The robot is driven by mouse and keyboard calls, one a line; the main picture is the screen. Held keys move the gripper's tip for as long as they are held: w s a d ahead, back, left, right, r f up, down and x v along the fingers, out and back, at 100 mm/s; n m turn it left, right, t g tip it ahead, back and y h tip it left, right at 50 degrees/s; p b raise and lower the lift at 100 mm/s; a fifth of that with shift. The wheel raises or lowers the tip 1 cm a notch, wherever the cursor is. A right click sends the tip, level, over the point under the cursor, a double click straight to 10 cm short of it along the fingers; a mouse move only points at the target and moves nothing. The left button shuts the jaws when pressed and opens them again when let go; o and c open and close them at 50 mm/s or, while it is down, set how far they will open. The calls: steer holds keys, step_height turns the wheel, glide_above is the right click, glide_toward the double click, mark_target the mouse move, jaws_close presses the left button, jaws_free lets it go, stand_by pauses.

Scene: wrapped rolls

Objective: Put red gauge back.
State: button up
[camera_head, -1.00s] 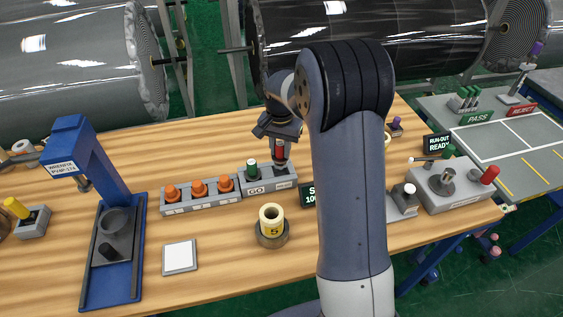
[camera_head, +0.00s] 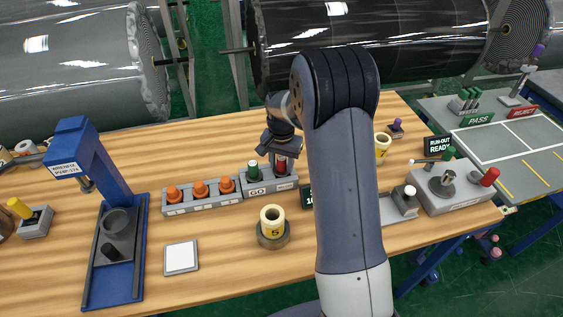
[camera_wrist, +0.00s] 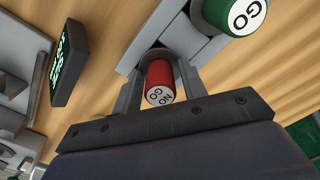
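The red NO GO gauge (camera_head: 281,166) stands in the right end of the grey gauge block (camera_head: 270,183), beside the green GO gauge (camera_head: 253,170). In the wrist view the red gauge (camera_wrist: 160,82) shows its white NO GO face, with the green gauge (camera_wrist: 238,12) at upper right. My gripper (camera_head: 280,153) is just above the block, pointing down. In the wrist view my gripper's fingers (camera_wrist: 161,85) stand on both sides of the red gauge, with a narrow gap on each side. The gauge's lower end is hidden in the block.
A block of orange-knobbed pieces (camera_head: 200,190) joins the gauge block's left. A yellow-and-dark ring piece (camera_head: 271,228) stands in front. A dark display (camera_wrist: 70,62) is close by. A blue press (camera_head: 100,170) stands left. A large dark roll (camera_head: 370,40) is behind the table.

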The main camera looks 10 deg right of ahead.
steer(key=shift+o, duration=0.7)
steer(key=shift+r, duration=0.25)
step_height(320, 180, up, 12)
steer(key=b, duration=0.1)
